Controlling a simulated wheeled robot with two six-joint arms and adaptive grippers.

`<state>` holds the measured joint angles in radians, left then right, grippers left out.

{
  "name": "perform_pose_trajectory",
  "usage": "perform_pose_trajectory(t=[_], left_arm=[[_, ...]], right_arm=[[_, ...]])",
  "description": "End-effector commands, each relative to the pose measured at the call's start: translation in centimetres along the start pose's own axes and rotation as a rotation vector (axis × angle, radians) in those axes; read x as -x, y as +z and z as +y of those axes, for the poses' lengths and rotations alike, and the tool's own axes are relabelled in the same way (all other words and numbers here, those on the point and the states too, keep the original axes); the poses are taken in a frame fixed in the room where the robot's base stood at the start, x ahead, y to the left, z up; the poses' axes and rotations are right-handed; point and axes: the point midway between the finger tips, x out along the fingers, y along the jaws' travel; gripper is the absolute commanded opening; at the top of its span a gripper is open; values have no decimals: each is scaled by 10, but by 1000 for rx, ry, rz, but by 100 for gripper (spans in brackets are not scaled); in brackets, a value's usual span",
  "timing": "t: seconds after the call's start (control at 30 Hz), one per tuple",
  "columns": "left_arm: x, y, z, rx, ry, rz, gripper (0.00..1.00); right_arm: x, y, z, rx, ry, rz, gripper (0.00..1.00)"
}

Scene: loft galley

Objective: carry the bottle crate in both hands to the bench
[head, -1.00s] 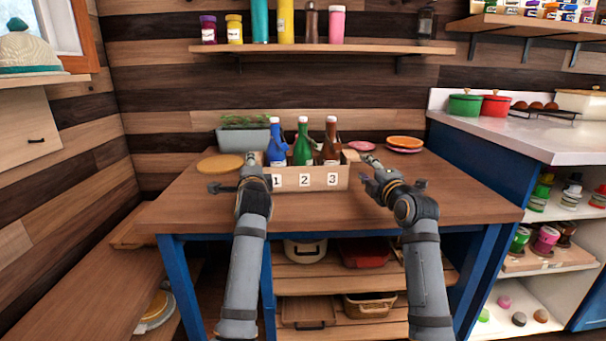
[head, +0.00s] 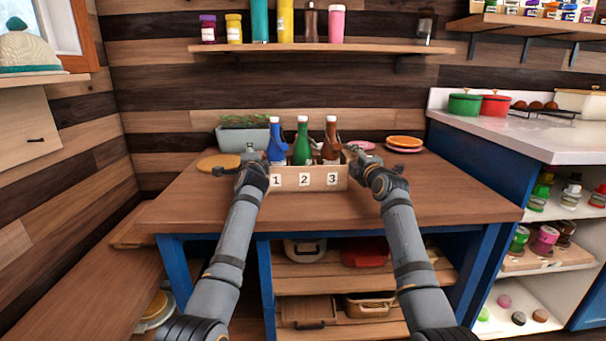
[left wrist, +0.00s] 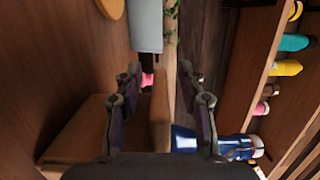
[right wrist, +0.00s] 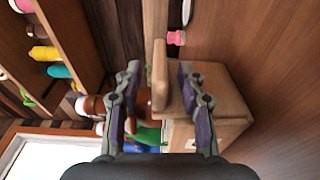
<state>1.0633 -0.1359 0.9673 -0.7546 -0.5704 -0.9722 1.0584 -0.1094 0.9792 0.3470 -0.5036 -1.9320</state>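The wooden bottle crate (head: 290,184), numbered 1, 2, 3, stands on the wooden table (head: 320,208). It holds a blue bottle (head: 276,148), a green bottle (head: 302,148) and a brown bottle (head: 331,145), all upright. My left gripper (head: 248,158) is at the crate's left end. In the left wrist view its open fingers (left wrist: 158,80) stand either side of an upright wooden end. My right gripper (head: 357,158) is at the right end. In the right wrist view its open fingers (right wrist: 158,78) straddle the end wall (right wrist: 160,60), with gaps visible.
A planter (head: 243,137) and a round board (head: 218,164) lie behind and left of the crate; plates (head: 405,142) lie behind right. A pale-topped counter (head: 510,135) with pots stands at right. A low wooden surface (head: 95,285) is at left. A shelf (head: 330,48) hangs above.

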Motion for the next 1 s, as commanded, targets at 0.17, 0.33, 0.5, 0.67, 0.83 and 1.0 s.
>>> perform_pose_trajectory(t=[0.17,0.33,0.5,0.67,0.83,1.0], left_arm=[[0,0,0,0,0,0,15],[0,0,0,0,1,0,0],[0,0,1,0,1,0,0],[0,0,1,0,1,0,0],[0,0,-5,1,-4,1,0],[0,0,-18,1,-5,1,0]], right_arm=[[0,0,0,0,0,0,15],[0,0,0,0,-1,0,0],[0,0,0,0,-1,0,0],[0,0,-1,0,-1,0,0],[0,0,5,0,5,-1,0],[0,0,18,0,5,-1,0]])
